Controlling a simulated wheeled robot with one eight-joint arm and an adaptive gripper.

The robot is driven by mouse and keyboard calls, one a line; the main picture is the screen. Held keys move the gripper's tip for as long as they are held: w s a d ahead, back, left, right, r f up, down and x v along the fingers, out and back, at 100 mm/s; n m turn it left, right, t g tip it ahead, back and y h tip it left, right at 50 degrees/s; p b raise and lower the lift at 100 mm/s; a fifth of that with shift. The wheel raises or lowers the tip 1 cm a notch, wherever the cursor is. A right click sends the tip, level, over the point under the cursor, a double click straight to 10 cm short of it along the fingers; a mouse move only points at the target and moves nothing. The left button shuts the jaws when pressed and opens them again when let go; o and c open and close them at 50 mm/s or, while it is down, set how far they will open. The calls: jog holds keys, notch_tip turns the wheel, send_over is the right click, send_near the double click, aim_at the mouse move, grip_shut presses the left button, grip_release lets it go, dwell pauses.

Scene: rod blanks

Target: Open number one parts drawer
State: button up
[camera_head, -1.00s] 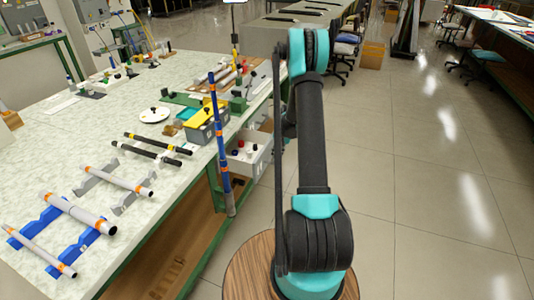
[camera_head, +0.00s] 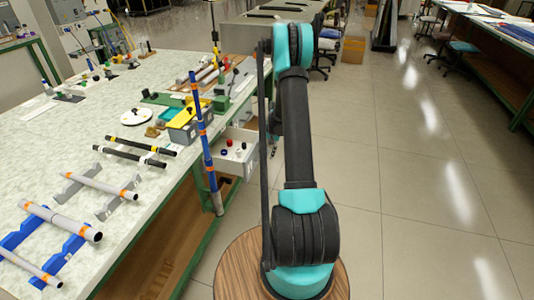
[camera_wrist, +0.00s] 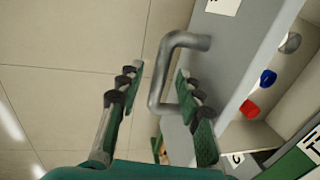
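The parts drawer (camera_head: 236,165) is a light grey box under the bench's right edge. It stands pulled out, with small red, white and dark pieces inside. In the wrist view its grey front (camera_wrist: 222,55) carries a bent metal handle (camera_wrist: 163,75). My gripper (camera_wrist: 158,95) has its two green fingers apart, one on each side of the handle, with a gap showing on both sides. In the head view the gripper is hidden behind my arm. White labels show in the wrist view, but I cannot read the drawer's number.
The bench (camera_head: 60,125) holds rods on blue and grey stands, black rods, a white dish (camera_head: 136,117) and a yellow-topped grey bin (camera_head: 183,125). A tall blue rod (camera_head: 205,150) stands at its edge. A red cap (camera_wrist: 250,109) and blue cap (camera_wrist: 268,77) lie inside the drawer.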

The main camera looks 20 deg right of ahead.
jog(key=shift+r, duration=0.1)
notch_tip(320, 180, up, 12)
jog(key=s+d, duration=0.1)
jog(key=d, duration=0.1)
jog(key=shift+s+f, duration=0.15)
jog(key=shift+f, duration=0.1)
dwell(0.3)
jog(key=shift+a, duration=0.1)
